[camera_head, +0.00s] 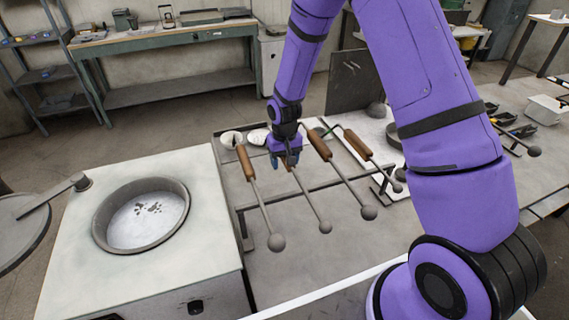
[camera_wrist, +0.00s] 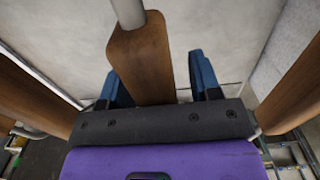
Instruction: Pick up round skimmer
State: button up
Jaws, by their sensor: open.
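Several long tools with brown wooden handles and grey rounded ends lie side by side on a rack; which one is the round skimmer I cannot tell for sure. My gripper (camera_head: 285,160) is over the second tool from the left, whose rounded end (camera_head: 325,227) points toward the front. It mostly hides that tool's handle in the head view. In the wrist view the wooden handle (camera_wrist: 143,62) lies between the two blue fingers of my gripper (camera_wrist: 157,82), which are open with a gap on each side. Whether the fingertips reach below the handle is unclear.
Neighbouring tools lie close on both sides, with handles at left (camera_head: 245,162) and right (camera_head: 319,144). A metal rack bar (camera_head: 305,190) runs beneath them. A furnace with a round pan (camera_head: 142,215) stands to the left. A dark upright panel (camera_head: 354,80) is behind.

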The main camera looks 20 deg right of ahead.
jog(key=shift+f, duration=0.15)
grip_shut()
notch_tip(320, 180, up, 10)
jog(key=shift+r, duration=0.1)
dwell(0.7)
